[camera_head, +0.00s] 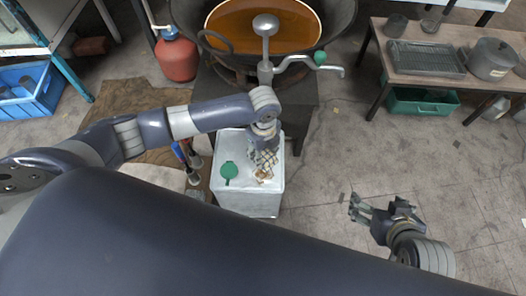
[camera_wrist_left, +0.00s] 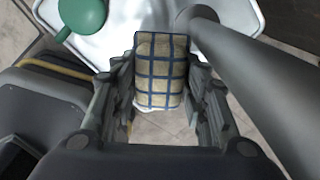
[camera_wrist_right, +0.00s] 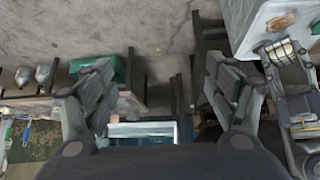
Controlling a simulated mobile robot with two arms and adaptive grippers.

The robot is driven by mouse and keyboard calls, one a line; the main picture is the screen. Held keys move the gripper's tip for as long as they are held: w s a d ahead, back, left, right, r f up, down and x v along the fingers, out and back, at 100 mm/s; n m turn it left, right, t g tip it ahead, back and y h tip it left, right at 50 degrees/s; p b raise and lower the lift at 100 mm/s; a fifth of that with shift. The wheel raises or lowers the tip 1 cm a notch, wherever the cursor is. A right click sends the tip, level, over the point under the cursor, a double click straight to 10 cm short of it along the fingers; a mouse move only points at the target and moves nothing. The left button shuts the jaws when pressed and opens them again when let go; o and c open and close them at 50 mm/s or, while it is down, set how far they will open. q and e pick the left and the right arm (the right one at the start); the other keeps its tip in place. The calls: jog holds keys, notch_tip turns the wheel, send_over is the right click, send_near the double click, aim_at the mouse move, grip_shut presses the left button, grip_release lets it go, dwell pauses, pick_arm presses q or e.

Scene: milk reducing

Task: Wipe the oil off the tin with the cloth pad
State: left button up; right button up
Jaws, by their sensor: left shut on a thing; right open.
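The white tin (camera_head: 232,203) stands on the floor below the pan, with a green cap (camera_head: 229,172) on its top. The checked cloth pad (camera_head: 263,158) is in my left gripper (camera_head: 264,143), over the right part of the tin's top. The left wrist view shows the beige, blue-lined pad (camera_wrist_left: 160,75) between the fingers. The right wrist view shows a brownish oil patch (camera_wrist_right: 281,21) on the tin's top (camera_wrist_right: 250,30), close to the pad (camera_wrist_right: 279,51). Whether the pad touches the tin is unclear. My right gripper (camera_head: 376,212) is open and empty, right of the tin.
A red gas cylinder (camera_head: 177,58) and blue crate (camera_head: 30,88) are left. A wooden bench (camera_head: 390,66) is right. The floor around my right gripper is clear.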

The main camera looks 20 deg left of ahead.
pick_arm(q)
jog(key=shift+w+d+f+b, duration=0.15)
jog(key=shift+w+f+b, duration=0.05)
jog(key=shift+f+b, duration=0.95)
jog(key=shift+b, duration=0.2)
jog(key=shift+f, duration=0.1)
pick_arm(e)
jog(key=w+a+r+t+y, duration=0.2)
jog(key=w+a+r+t, duration=0.2)
jog(key=w+r+t, duration=0.4)
jog(key=shift+w+r, duration=0.75)
jog(key=shift+r, duration=1.15)
jog(key=shift+a, duration=0.1)
pick_arm(q)
jog(key=shift+f, duration=0.25)
pick_arm(e)
jog(key=shift+r+t+y, duration=0.3)
